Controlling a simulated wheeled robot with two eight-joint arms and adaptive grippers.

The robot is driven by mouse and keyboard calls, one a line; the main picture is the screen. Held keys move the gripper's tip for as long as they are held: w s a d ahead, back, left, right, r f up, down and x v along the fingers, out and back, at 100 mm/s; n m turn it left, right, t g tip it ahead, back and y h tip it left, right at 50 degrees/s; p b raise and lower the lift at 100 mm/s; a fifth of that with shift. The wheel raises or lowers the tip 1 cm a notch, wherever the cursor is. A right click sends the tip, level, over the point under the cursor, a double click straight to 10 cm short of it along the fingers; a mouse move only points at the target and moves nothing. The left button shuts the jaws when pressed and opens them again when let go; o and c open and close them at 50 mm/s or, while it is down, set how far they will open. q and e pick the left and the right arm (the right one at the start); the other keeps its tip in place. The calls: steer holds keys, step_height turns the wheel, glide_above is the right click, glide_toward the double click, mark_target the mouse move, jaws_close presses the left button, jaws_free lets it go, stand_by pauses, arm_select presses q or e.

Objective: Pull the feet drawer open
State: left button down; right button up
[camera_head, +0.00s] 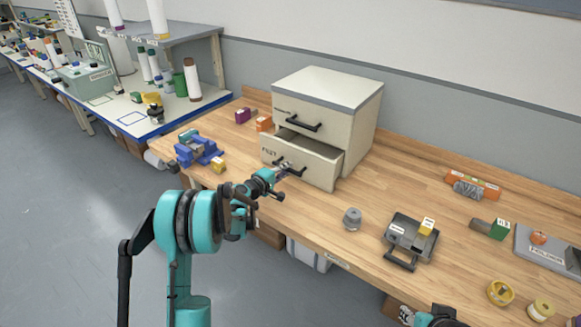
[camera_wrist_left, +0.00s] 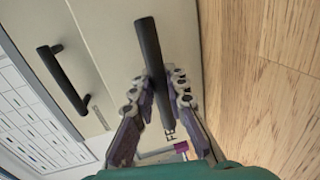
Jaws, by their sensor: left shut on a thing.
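The feet drawer (camera_head: 318,160) is the lower drawer of a cream cabinet (camera_head: 345,100) on the wooden bench. It stands partly out, with its open top showing. My left gripper (camera_head: 281,173) is at its front, shut on the black drawer handle (camera_head: 296,171). In the left wrist view the handle (camera_wrist_left: 150,50) runs between the two fingers (camera_wrist_left: 160,105). The upper drawer is closed, with its own black handle (camera_head: 304,126). A part of my right arm (camera_head: 437,317) shows at the bottom edge; its fingers cannot be made out.
A blue fixture (camera_head: 197,150) and a yellow block (camera_head: 217,164) stand left of the drawer. A grey round part (camera_head: 352,219) and a dark device (camera_head: 411,237) lie to the right.

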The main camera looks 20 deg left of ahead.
arm_select(q)
steer(key=v, duration=0.2)
steer(key=f+v, duration=0.1)
steer(key=v, duration=0.4)
steer(key=shift+f+b, duration=0.25)
steer(key=shift+b, duration=0.05)
steer(key=c, duration=1.5)
jaws_free()
steer(key=shift+s, duration=0.1)
steer(key=v, duration=1.2)
